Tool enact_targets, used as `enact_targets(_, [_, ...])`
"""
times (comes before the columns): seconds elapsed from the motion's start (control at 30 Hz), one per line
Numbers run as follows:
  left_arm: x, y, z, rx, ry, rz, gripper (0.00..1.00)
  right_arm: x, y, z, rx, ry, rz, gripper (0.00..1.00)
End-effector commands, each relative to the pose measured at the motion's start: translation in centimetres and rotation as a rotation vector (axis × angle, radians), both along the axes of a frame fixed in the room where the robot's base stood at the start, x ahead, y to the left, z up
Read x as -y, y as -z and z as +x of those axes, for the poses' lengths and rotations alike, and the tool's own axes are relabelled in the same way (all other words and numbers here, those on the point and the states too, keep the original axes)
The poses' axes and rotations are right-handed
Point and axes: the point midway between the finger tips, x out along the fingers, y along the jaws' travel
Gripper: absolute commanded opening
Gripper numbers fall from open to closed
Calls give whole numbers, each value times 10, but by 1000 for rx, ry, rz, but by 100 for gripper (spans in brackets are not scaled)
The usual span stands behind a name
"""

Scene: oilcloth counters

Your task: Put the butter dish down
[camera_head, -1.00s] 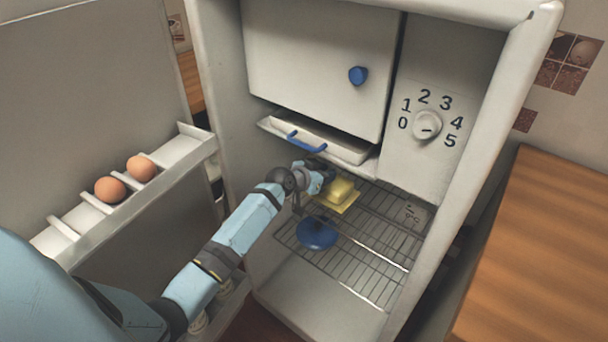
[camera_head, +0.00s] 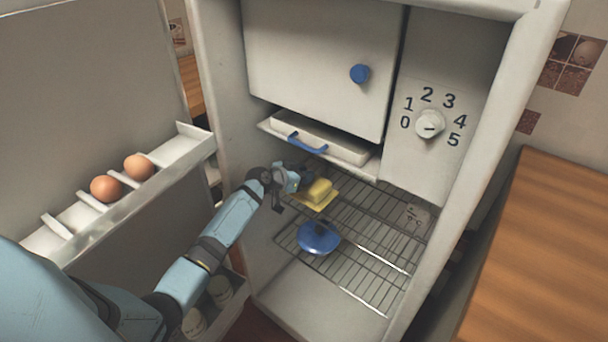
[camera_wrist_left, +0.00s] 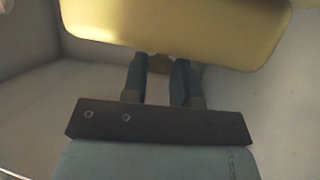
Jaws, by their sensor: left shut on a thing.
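The butter dish (camera_head: 316,204) is a yellow plate with a block of yellow butter on it, inside the open fridge above the wire shelf (camera_head: 375,245). My left gripper (camera_head: 298,184) reaches in from the left and is shut on the dish's near-left side. In the left wrist view, the dish's pale yellow underside (camera_wrist_left: 180,25) fills the top, and the gripper fingers (camera_wrist_left: 160,66) close on a small round part at its edge. I cannot tell whether the dish touches the shelf. My right gripper is not in view.
A blue round lidded thing (camera_head: 319,238) is at the shelf's front left, close to the dish. A white tray with a blue handle (camera_head: 307,143) hangs above. The shelf's right side looks clear. The open door's rack (camera_head: 77,213) holds two eggs (camera_head: 105,188).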

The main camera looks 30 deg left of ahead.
Motion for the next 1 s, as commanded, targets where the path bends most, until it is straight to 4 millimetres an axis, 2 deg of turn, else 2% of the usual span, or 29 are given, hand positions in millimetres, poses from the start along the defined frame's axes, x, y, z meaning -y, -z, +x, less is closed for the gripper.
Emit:
enact_targets(0.13, [0,3,0,2,-1,1,0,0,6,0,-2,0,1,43])
enact_targets(0.17, [0,3,0,0,0,1,31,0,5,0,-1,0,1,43])
enact_targets(0.2, [0,3,0,0,0,0,40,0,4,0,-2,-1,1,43])
enact_targets(0.27, [0,3,0,-1,0,0,52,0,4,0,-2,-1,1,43])
enact_targets(0.6, [0,-3,0,0,0,0,52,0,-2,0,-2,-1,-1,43])
enact_targets(1.0, [-17,-22,-57,-1,2,3,52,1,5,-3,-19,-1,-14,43])
